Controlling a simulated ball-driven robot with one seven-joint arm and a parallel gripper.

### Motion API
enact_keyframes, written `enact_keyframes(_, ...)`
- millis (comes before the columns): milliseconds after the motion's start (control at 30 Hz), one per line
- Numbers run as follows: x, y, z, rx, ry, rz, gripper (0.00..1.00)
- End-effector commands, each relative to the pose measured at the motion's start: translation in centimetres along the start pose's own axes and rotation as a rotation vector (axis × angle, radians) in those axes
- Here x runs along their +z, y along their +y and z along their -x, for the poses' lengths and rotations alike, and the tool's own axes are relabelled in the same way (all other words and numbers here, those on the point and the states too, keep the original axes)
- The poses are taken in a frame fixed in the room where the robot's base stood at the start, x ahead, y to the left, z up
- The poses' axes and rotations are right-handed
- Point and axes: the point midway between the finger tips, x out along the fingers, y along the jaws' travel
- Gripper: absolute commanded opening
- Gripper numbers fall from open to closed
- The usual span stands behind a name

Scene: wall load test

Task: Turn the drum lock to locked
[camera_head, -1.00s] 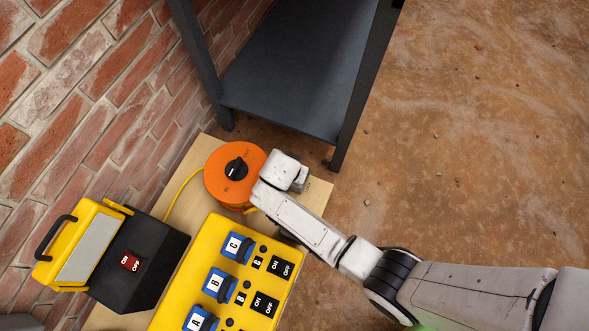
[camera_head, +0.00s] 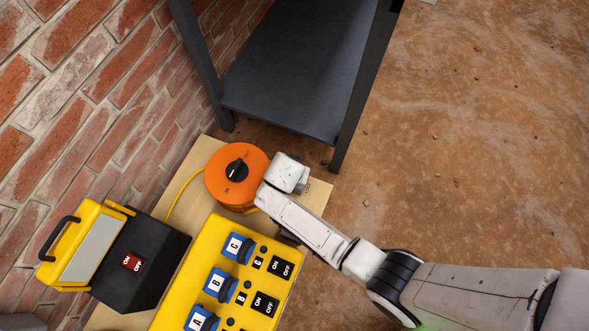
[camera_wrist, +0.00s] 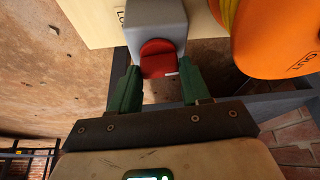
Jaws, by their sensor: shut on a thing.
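In the wrist view, a red knob (camera_wrist: 157,58) sits on the face of a grey block (camera_wrist: 157,20), with a short white mark at its right edge. The block is beside the orange drum (camera_wrist: 275,35). My gripper (camera_wrist: 158,80) has its two green fingers on either side of the red knob, shut on it. A partly hidden label beginning "LO" (camera_wrist: 121,16) is left of the block. In the head view, the orange drum (camera_head: 237,187) with a black dial (camera_head: 237,169) shows, but my arm hides the red knob and the fingers.
A yellow panel (camera_head: 207,262) with blue sockets and ON/OFF switches is below the drum. A black and yellow box (camera_head: 138,272) stands left, by the brick wall (camera_head: 90,110). A dark metal shelf (camera_head: 290,85) rises behind. The floor (camera_head: 470,150) at right is open.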

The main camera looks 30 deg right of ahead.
Motion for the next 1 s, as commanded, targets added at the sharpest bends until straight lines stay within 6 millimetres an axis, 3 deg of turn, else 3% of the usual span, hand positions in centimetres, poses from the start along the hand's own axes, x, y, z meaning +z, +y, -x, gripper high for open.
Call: enact_keyframes(1000, -0.41, 0.55, 0.13, -0.358, -0.001, 0.856, 0.16)
